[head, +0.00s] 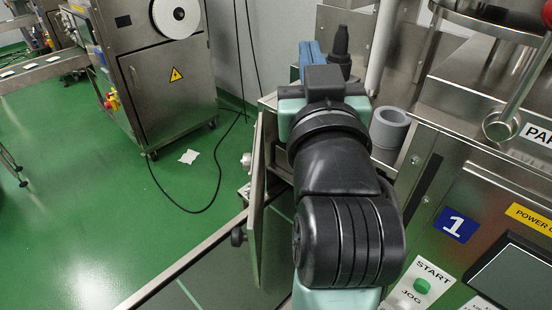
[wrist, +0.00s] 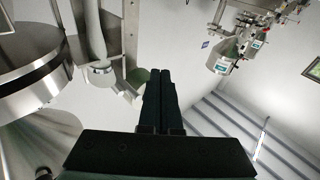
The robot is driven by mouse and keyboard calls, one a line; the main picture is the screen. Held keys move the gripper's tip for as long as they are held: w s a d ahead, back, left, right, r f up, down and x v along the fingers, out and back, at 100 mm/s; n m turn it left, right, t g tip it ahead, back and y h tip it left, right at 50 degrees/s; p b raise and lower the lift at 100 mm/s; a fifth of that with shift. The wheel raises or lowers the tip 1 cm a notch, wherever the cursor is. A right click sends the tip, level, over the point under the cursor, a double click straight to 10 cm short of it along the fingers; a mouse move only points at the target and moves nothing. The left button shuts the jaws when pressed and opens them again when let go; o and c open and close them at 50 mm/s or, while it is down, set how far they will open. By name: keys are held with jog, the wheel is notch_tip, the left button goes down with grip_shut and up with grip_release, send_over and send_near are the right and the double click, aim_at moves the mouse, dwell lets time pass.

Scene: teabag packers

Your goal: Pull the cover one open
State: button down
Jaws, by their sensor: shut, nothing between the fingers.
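A steel panel (head: 257,215), seen nearly edge-on, stands just left of my arm in the head view. It has a dark knob (head: 238,237) and seems to be the cover by the machine marked with a blue 1 label (head: 455,225); no label shows on the panel itself. My arm hides the space to its right, so how far it stands open is unclear. My gripper (wrist: 160,73) shows in the wrist view with its two black fingers together and nothing between them. The fingers appear apart from any surface. The panel is not recognizable in the wrist view.
The control face with a green start button (head: 422,286) is at the lower right. A grey cylinder (head: 389,128) sits right of my arm. A steel cabinet (head: 165,85) stands at the back left, with a black cable (head: 190,211) on the floor. Green floor on the left is mostly clear.

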jog(key=d+f+g+y+p, duration=0.2)
jog(key=d+f+g+p, duration=0.3)
jog(key=f+g+p, duration=0.55)
jog(key=s+f+g+y+p, duration=0.1)
jog(key=s+f+g+p, duration=0.1)
jog(key=s+f+p, duration=0.5)
jog(key=g+y+p, duration=0.3)
jog(key=p, duration=0.2)
send_near(259, 239)
notch_tip(259, 239, down, 5)
jog(key=w+d, duration=0.2)
jog(key=shift+t, duration=0.25)
jog(key=a+p, duration=0.1)
jog(key=a, duration=0.3)
jog(key=shift+a, duration=0.15)
jog(key=shift+a+r+p, duration=0.1)
jog(key=shift+p, duration=0.2)
